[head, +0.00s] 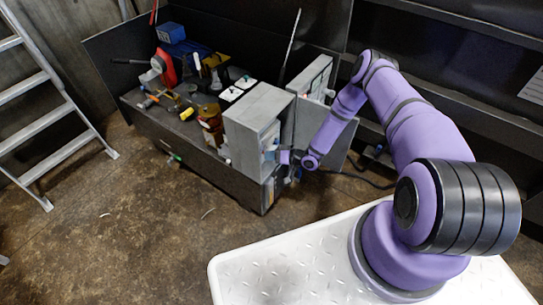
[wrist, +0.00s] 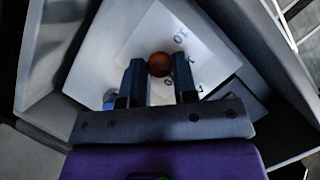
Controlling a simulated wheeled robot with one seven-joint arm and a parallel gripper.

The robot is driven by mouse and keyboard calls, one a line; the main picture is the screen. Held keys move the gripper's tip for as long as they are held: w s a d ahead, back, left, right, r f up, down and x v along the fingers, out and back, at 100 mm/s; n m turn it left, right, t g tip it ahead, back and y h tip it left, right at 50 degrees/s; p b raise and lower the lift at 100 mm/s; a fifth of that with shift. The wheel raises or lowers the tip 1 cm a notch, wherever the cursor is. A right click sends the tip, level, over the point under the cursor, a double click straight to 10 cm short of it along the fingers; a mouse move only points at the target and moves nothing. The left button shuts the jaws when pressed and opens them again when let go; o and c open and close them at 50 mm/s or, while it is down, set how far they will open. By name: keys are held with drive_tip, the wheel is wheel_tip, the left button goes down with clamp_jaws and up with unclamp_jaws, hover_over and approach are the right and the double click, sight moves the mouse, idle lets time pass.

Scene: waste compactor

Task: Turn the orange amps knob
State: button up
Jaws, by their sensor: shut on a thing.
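The orange amps knob (wrist: 159,64) is a small round reddish-orange knob in the wrist view. It stands on a white dial plate (wrist: 190,42) with black numbers, inside a grey box. My gripper (wrist: 160,70) has one blue finger on each side of the knob and is shut on it. In the head view my gripper (head: 284,157) reaches the front of the grey box (head: 254,118). The knob cannot be made out there. The fingers hide part of the dial plate.
The grey box's door (head: 313,78) stands open on the right. A dark workbench (head: 190,150) with several tools runs left of the box. A ladder (head: 50,100) leans at the far left. Dark shelves (head: 455,60) stand behind my arm. The floor in front is mostly clear.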

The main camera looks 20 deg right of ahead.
drive_tip(key=o, duration=0.9)
drive_tip(key=v, duration=1.1)
